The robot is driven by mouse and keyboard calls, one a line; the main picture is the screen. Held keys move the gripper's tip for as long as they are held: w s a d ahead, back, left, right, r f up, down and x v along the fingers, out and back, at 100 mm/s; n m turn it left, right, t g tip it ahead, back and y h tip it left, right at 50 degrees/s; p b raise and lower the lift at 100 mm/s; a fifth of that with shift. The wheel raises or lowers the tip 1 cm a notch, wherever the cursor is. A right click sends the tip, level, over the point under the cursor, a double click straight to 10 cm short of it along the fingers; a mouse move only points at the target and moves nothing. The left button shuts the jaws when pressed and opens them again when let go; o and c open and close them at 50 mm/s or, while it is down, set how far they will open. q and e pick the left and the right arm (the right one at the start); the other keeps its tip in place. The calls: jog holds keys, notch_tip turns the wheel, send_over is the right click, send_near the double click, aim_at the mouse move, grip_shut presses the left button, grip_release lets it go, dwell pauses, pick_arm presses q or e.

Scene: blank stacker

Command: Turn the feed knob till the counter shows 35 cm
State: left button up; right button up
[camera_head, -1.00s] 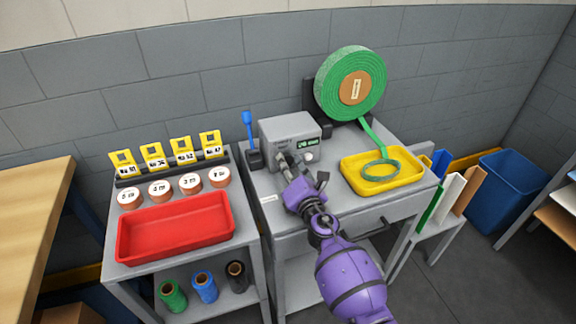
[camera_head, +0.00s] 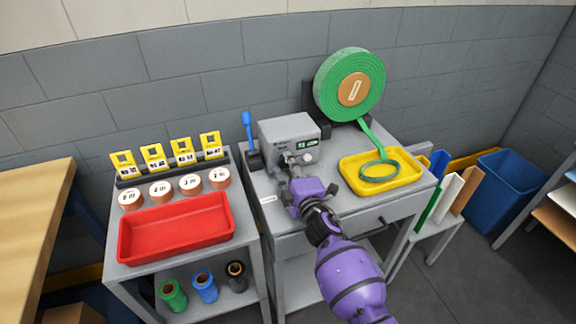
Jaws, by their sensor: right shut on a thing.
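The grey feeder box (camera_head: 287,131) stands on the grey table, with a small lit green counter (camera_head: 307,144) on its front; its digits are too small to read. My right gripper (camera_head: 293,161) is at the lower front of the box, shut on the feed knob, which the fingers mostly hide. A pale round button (camera_head: 309,157) shows just right of the fingers. Green strap runs from a big roll (camera_head: 350,84) down into a yellow tray (camera_head: 350,181), where it lies in a loop. My left gripper is not in view.
A blue-handled tool (camera_head: 248,128) stands in a dark holder left of the box. The left table holds a red tray (camera_head: 124,243), several labelled discs and yellow cards. A blue bin (camera_head: 500,190) stands at the right.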

jog(key=m, duration=0.3)
jog(key=r+m, duration=0.1)
jog(key=m, duration=0.1)
jog(key=shift+w+d+r+m+p, duration=0.1)
jog(key=shift+w+m+p, duration=0.1)
jog(key=shift+m+p, duration=0.15)
jog(key=shift+m, duration=0.25)
jog(key=o, duration=1.1)
jog(key=shift+d, duration=0.1)
jog(key=shift+c, duration=0.2)
jog(key=shift+f, duration=0.2)
jog(key=shift+s+f, duration=0.1)
jog(key=shift+f, duration=0.15)
jog(key=shift+s+d+f, duration=0.15)
jog(key=shift+s+d, duration=0.05)
jog(key=shift+s, duration=0.35)
jog(key=v, duration=1.1)
jog(key=shift+a+r, duration=0.1)
jog(key=shift+r, duration=0.15)
